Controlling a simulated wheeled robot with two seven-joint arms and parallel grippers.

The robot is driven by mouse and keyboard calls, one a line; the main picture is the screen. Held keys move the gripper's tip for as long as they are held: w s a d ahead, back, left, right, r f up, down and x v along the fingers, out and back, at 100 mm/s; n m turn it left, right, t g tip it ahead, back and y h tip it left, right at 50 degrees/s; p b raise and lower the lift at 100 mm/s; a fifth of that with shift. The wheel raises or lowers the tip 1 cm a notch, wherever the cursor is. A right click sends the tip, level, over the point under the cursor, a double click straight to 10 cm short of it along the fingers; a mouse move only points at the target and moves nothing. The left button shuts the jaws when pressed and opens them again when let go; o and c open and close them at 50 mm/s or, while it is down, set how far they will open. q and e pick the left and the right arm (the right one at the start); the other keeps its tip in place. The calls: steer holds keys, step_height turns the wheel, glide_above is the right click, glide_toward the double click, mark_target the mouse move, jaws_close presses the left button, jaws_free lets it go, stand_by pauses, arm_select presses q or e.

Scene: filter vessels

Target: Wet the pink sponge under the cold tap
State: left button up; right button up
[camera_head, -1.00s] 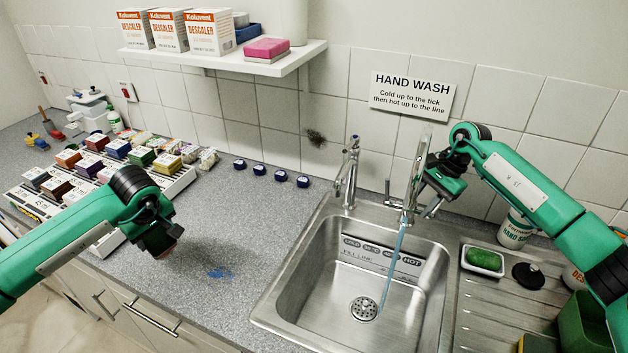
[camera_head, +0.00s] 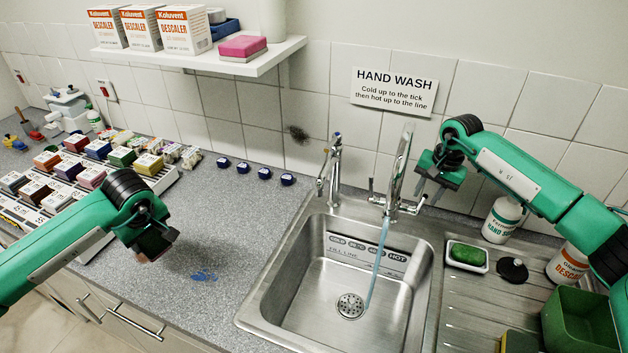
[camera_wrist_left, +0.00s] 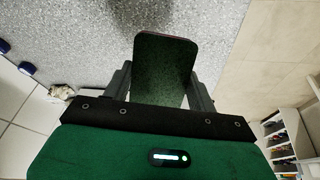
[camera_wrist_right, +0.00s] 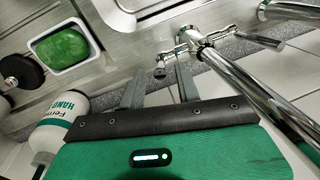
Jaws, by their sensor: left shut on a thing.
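My left gripper (camera_head: 148,252) is above the counter, left of the sink. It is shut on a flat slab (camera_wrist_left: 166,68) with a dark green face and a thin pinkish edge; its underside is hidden. A pink block with a pale base, like a sponge (camera_head: 243,46), lies on the wall shelf. A thin bluish stream of water (camera_head: 375,268) falls from the tall chrome tap (camera_head: 399,165) into the sink (camera_head: 325,310). A second, shorter tap (camera_head: 333,162) stands to its left. My right gripper (camera_head: 433,190) is open and empty just right of the tall tap; it also shows in the right wrist view (camera_wrist_right: 158,82).
A green soap in a dish (camera_head: 467,254), a black stopper (camera_head: 512,270), white bottles (camera_head: 502,220) and a green bin (camera_head: 580,322) are on the drainer side. Small boxes stand in a rack (camera_head: 85,190) at left. The counter before the sink is clear.

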mark_target(423, 200)
arm_select(q)
steer(key=shift+r+p, duration=0.35)
steer(key=shift+r, duration=0.2)
arm_select(e)
steer(key=shift+w+a+f, duration=0.1)
steer(key=shift+a+f, duration=0.05)
steer(key=shift+f, duration=0.6)
steer(key=shift+a+f, duration=0.1)
steer(key=shift+f, duration=0.65)
steer(key=shift+c, duration=0.2)
